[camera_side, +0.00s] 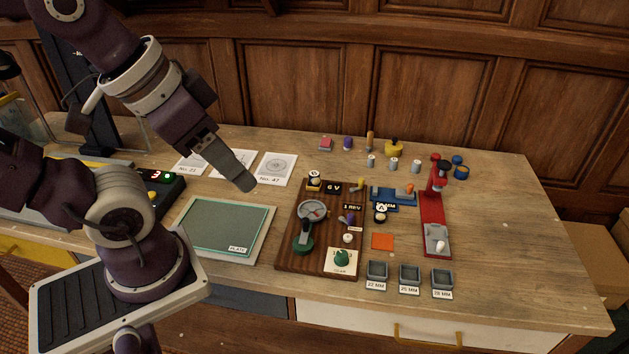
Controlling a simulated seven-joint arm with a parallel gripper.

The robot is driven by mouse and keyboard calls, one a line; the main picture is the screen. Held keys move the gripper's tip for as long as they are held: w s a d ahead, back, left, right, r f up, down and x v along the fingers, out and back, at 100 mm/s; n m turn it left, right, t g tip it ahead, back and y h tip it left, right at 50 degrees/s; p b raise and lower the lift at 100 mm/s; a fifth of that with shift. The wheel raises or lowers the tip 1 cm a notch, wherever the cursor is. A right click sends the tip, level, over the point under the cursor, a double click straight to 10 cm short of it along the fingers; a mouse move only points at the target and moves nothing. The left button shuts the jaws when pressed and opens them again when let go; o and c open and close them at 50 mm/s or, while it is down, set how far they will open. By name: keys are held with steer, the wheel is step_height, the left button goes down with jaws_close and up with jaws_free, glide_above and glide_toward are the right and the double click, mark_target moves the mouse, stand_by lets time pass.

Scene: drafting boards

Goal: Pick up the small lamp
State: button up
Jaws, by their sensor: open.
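My gripper (244,182) hangs above the bench, over the right-hand paper card and left of the wooden board. It is open, seen nearly edge-on, with nothing visible between its fingers. A small white bulb-like piece (347,238) is on the dark wooden board (290,262), right of the dial. Another small pale bulb-like piece (441,246) is on the foot of the red stand (431,210). I cannot tell which of these is the small lamp. My gripper is apart from both, to their upper left.
A green plate (229,227) lies left of the wooden board. Three grey bins (409,273) line the front edge. The bench's right end (540,260) is clear.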

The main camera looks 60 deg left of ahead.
steer(key=n+g, duration=0.6)
steer(key=n, duration=0.6)
glide_above(314, 173)
steer(key=f, duration=2.1)
steer(key=shift+w, duration=0.2)
steer(key=f, duration=0.6)
steer(key=shift+s+f, duration=0.2)
steer(key=shift+f, duration=0.35)
jaws_close()
